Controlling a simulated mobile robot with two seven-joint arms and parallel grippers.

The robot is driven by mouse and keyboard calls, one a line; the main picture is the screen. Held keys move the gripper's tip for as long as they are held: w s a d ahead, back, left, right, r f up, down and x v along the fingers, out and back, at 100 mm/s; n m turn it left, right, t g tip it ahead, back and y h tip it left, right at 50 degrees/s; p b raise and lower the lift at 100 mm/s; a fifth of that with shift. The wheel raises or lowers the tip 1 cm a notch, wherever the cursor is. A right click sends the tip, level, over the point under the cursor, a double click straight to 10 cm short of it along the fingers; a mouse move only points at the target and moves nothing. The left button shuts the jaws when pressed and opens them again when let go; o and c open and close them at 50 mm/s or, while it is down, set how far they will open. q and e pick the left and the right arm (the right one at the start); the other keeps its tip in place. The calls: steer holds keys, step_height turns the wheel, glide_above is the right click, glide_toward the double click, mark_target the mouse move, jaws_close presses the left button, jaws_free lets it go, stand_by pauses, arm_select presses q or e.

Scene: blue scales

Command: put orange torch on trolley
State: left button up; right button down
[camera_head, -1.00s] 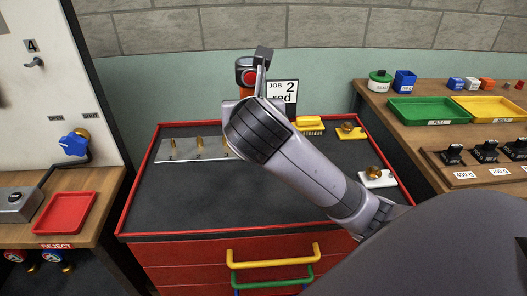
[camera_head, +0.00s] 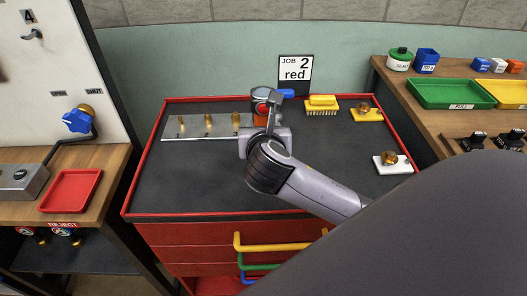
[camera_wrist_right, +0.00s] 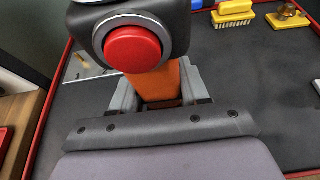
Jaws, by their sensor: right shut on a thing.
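The orange torch (camera_head: 260,118) has an orange body and a grey head with a red round face. In the right wrist view the torch (camera_wrist_right: 160,85) stands between the fingers, its head toward the camera. My right gripper (camera_head: 266,121) is shut on its orange body; it also shows in the right wrist view (camera_wrist_right: 160,100). The trolley (camera_head: 190,185) has a dark top, a red rim and red drawers. The torch is over the back middle of its top. I cannot tell whether its base touches the top. My left gripper is not in view.
A metal plate with several brass pieces (camera_head: 208,131) lies left of the torch. A blue item (camera_head: 286,93), a yellow brush (camera_head: 322,104) and a job card (camera_head: 295,72) are behind and right. Brass knobs on yellow (camera_head: 366,114) and white (camera_head: 393,164) bases stand right. The front left top is clear.

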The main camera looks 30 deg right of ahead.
steer(key=shift+f, duration=3.6)
steer(key=shift+f, duration=0.1)
steer(key=c, duration=0.6)
jaws_free()
steer(key=shift+f, duration=0.1)
steer(key=shift+o, duration=0.2)
steer(key=v, duration=1.2)
steer(key=shift+s, duration=0.1)
